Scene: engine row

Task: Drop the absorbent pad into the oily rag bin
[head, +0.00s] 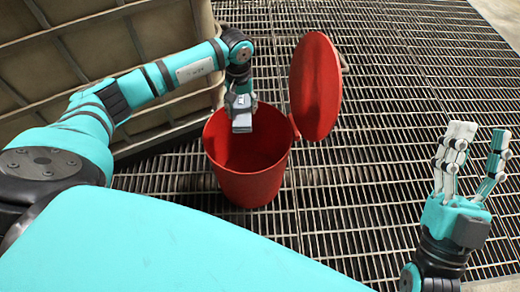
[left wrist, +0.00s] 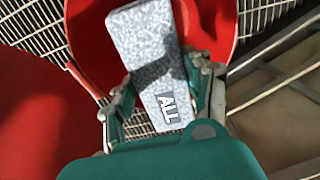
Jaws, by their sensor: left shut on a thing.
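The absorbent pad is a grey speckled slab (left wrist: 148,42) with "ALL" printed on it; it also shows in the head view (head: 242,122). My left gripper (head: 240,103) is shut on the pad, with one finger on each side in the left wrist view (left wrist: 166,88). The red oily rag bin (head: 248,187) stands upright with its mouth open. The pad and left gripper appear over the far part of the bin's mouth. The bin's interior looks empty where visible. My right gripper (head: 477,148) is open and apparently empty at the right.
The bin's red lid (head: 316,85) stands raised at the right of its mouth. A large framed container (head: 120,45) stands at the upper left, behind my left arm. The grated floor (head: 400,80) is otherwise clear at the right.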

